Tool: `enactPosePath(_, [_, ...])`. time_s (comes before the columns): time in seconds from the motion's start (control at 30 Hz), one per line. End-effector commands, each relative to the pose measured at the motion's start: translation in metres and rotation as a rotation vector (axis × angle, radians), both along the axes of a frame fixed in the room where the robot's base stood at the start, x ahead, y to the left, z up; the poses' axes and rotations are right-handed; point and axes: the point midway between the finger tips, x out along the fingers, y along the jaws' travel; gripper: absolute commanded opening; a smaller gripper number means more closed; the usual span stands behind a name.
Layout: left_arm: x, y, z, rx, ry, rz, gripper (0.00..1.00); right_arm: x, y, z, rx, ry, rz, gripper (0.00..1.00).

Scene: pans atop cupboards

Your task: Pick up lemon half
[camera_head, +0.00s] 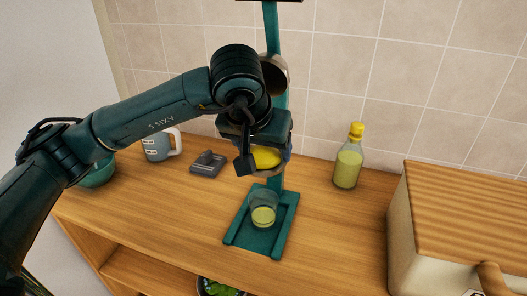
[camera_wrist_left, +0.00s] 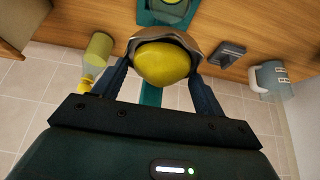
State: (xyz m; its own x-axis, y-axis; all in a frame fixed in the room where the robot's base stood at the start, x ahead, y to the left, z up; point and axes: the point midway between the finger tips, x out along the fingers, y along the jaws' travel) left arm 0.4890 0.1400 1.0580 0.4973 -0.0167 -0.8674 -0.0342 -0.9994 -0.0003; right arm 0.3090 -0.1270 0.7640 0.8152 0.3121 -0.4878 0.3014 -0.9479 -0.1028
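The yellow lemon half (camera_head: 265,157) sits in the round metal cup of a teal juicer press (camera_head: 280,205). It also shows in the left wrist view (camera_wrist_left: 162,64), with the brownish metal rim (camera_wrist_left: 150,38) behind it. My left gripper (camera_head: 262,160) is at the lemon half, with one finger on each side. In the wrist view the fingers (camera_wrist_left: 162,75) are spread, with narrow gaps beside the lemon; contact at the tips is hard to tell. A glass with yellow juice (camera_head: 263,210) stands on the press base below. My right gripper is not in view.
A bottle with a yellow cap (camera_head: 348,160) stands to the right of the press. A grey mug (camera_head: 158,147), a dark grey item (camera_head: 207,164) and a green bowl (camera_head: 98,173) are on the left. A wood-topped box (camera_head: 455,225) fills the right. The tiled wall is close behind.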

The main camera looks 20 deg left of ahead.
Motion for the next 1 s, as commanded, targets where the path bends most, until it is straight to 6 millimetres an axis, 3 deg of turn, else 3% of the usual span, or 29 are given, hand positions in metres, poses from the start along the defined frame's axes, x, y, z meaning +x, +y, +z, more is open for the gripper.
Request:
enactPosePath(0.53, [0.000,0.000,0.001,-0.001,-0.001,0.000,0.27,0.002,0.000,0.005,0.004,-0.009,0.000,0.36])
enactPosePath(0.77, [0.000,0.000,0.002,-0.001,-0.001,0.000,0.26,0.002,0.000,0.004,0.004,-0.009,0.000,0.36])
enactPosePath(1.0, [0.000,0.000,0.020,-0.001,-0.004,0.000,0.26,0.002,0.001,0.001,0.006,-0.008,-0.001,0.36])
